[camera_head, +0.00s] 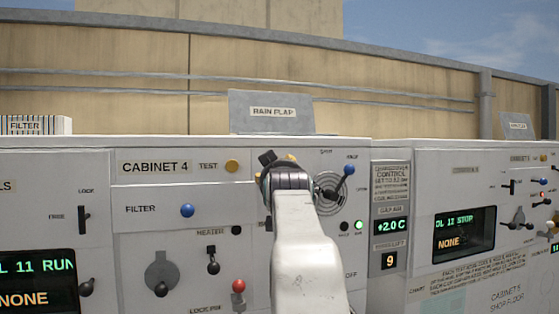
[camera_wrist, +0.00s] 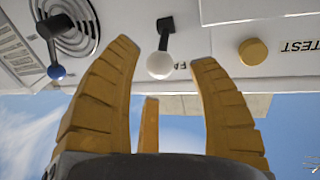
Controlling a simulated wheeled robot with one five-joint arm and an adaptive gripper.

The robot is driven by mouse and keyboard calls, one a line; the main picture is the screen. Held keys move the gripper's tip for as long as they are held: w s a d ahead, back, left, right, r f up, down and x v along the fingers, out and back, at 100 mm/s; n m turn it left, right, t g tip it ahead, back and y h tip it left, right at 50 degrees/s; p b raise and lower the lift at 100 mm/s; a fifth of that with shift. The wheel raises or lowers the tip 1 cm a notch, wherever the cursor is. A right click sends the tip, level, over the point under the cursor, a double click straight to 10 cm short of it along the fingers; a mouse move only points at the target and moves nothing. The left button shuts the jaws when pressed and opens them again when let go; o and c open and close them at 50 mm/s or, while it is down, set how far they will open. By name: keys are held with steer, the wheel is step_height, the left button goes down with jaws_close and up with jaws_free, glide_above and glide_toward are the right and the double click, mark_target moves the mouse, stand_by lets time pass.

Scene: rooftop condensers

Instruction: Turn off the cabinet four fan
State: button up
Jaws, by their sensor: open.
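The cabinet 4 panel (camera_head: 140,195) faces me in the head view. In the wrist view, which is upside down with sky at the bottom, a lever with a white knob (camera_wrist: 160,66) sits beside a partly hidden label starting "FA". Its knob points toward the panel's top edge. My gripper (camera_wrist: 166,58) is open, with its yellow fingers on either side of the white knob; I cannot tell whether they touch it. In the head view my gripper (camera_head: 286,168) and arm hide this lever.
A yellow TEST button (camera_head: 232,166) and a blue FILTER knob (camera_head: 187,211) are left of my arm. A blue-knobbed lever (camera_head: 349,169) by a round grille (camera_head: 325,188) is close on the right. A green light (camera_head: 359,225) is lit. A RAIN FLAP plate (camera_head: 271,112) stands above.

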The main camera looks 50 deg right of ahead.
steer(key=shift+p+x, duration=0.65)
steer(key=shift+x, duration=1.2)
steer(key=shift+o, duration=0.2)
steer(key=shift+s, duration=0.1)
jaws_close()
